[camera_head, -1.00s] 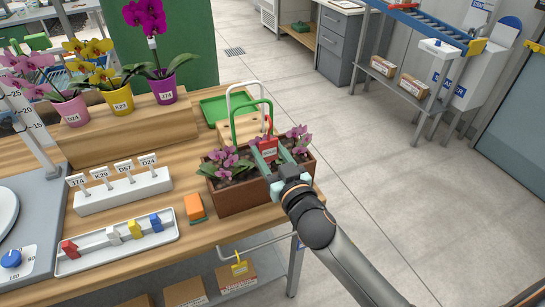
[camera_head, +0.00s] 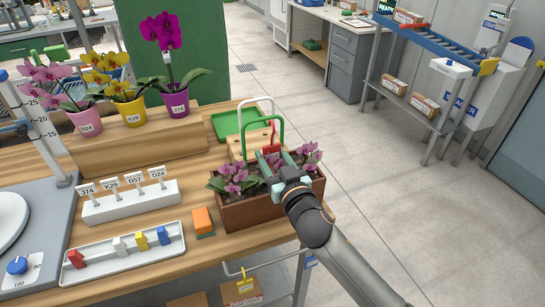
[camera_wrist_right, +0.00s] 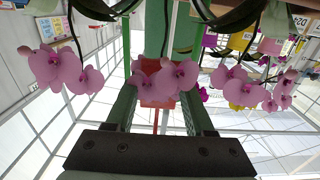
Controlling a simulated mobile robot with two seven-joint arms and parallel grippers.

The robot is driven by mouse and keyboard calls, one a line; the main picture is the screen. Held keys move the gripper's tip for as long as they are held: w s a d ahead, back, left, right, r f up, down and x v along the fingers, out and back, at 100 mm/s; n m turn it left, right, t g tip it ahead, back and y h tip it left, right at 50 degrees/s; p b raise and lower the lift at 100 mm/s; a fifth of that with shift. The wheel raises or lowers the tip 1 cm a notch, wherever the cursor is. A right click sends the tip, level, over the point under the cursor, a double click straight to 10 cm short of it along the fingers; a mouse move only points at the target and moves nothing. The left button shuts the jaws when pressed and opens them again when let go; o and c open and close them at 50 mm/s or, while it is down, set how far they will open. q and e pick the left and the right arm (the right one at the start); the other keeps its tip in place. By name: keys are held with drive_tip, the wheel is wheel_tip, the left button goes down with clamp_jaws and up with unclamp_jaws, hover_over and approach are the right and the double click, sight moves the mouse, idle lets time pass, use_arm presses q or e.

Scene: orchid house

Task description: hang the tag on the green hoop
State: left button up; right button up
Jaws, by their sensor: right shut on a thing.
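The green hoop (camera_head: 264,117) stands upright at the brown wooden planter (camera_head: 262,213), with a white hoop (camera_head: 255,99) just behind it. My right gripper (camera_head: 270,160) reaches over the planter from the lower right and is shut on the red tag (camera_head: 271,150), low beside the green hoop's right leg. In the right wrist view the tag (camera_wrist_right: 158,96) shows between the two fingers, partly covered by pink blooms. Whether the tag's loop is around the hoop or only beside it I cannot tell. My left gripper is not in view.
Pink orchids (camera_head: 233,178) fill the planter on both sides of the gripper. A green tray (camera_head: 226,124) lies behind. An orange block (camera_head: 202,220), a label holder (camera_head: 130,202) and a tray of coloured clips (camera_head: 122,252) are to the left. Open floor lies right of the table.

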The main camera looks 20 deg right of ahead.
drive_tip(key=shift+w, duration=0.3)
drive_tip(key=shift+w, duration=0.45)
drive_tip(key=shift+w, duration=0.15)
drive_tip(key=shift+w, duration=1.1)
drive_tip(key=shift+w+b, duration=0.15)
drive_tip(key=shift+b, duration=0.15)
drive_tip(key=shift+w+a, duration=0.1)
drive_tip(key=shift+w, duration=0.65)
drive_tip(key=shift+w, duration=0.1)
drive_tip(key=shift+f+b, duration=0.2)
drive_tip(key=shift+b, duration=0.15)
drive_tip(key=shift+f+b, duration=0.5)
drive_tip(key=shift+f, duration=0.15)
